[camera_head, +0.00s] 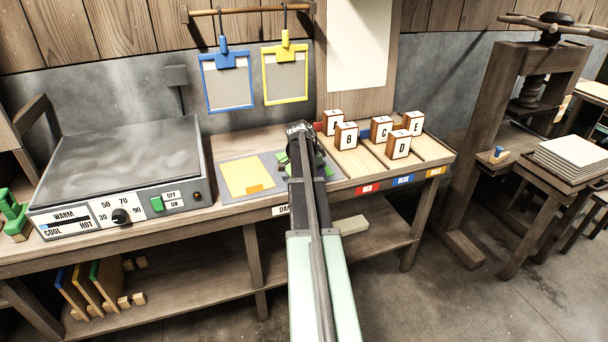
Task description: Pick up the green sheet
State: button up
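Green patches show on both sides of my arm, at the right part of a grey mat (270,172) on the bench. They look like parts of the green sheet (319,160), but most of it is hidden behind my arm. My gripper (302,150) is over this spot, seen from behind. Its fingers are hidden, so I cannot tell whether they are open or touching the sheet. A yellow sheet (243,173) with an orange tab lies on the mat, left of my arm.
A hot plate (124,158) with a dial and switch stands at the left. Lettered blocks (346,135) stand in a wooden rack at the right. A blue frame (226,83) and a yellow frame (285,75) hang from a rod behind. A wooden press (490,130) is far right.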

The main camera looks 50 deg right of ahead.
grip_shut()
jog(key=shift+p, duration=0.35)
notch_tip(320, 180, up, 20)
jog(key=p, duration=1.9)
jog(key=shift+p, duration=0.4)
jog(key=shift+f, duration=0.1)
